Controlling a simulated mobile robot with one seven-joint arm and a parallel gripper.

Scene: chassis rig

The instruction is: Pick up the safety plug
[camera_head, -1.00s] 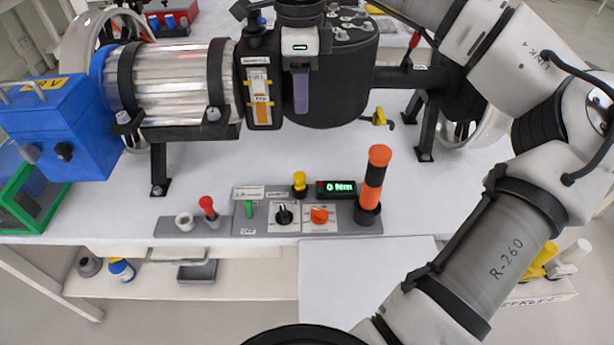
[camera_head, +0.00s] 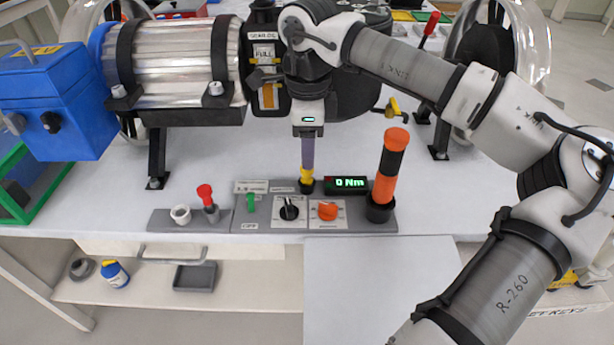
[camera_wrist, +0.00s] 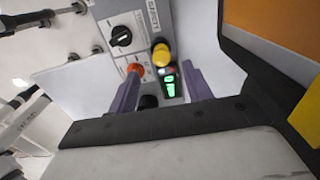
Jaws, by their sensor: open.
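The safety plug appears to be the yellow-topped plug (camera_head: 306,181) in a black base at the back of the control panel (camera_head: 262,227). In the wrist view, the yellow plug (camera_wrist: 161,54) stands beside a label that seems to read SAFETY. My gripper (camera_head: 307,164) points down above it, and its purple fingers overlap the plug's top in the head view. In the wrist view, my gripper (camera_wrist: 161,70) is open and empty, with the plug showing just beyond the fingertips, roughly between them. I cannot tell whether the fingers reach its height.
A green 0 Nm display (camera_head: 346,184) sits close to the right of the plug. An orange-black post (camera_head: 389,170) stands at the panel's right end. A black knob (camera_head: 289,209), an orange knob (camera_head: 327,210) and a red-topped plug (camera_head: 207,197) are in front and left.

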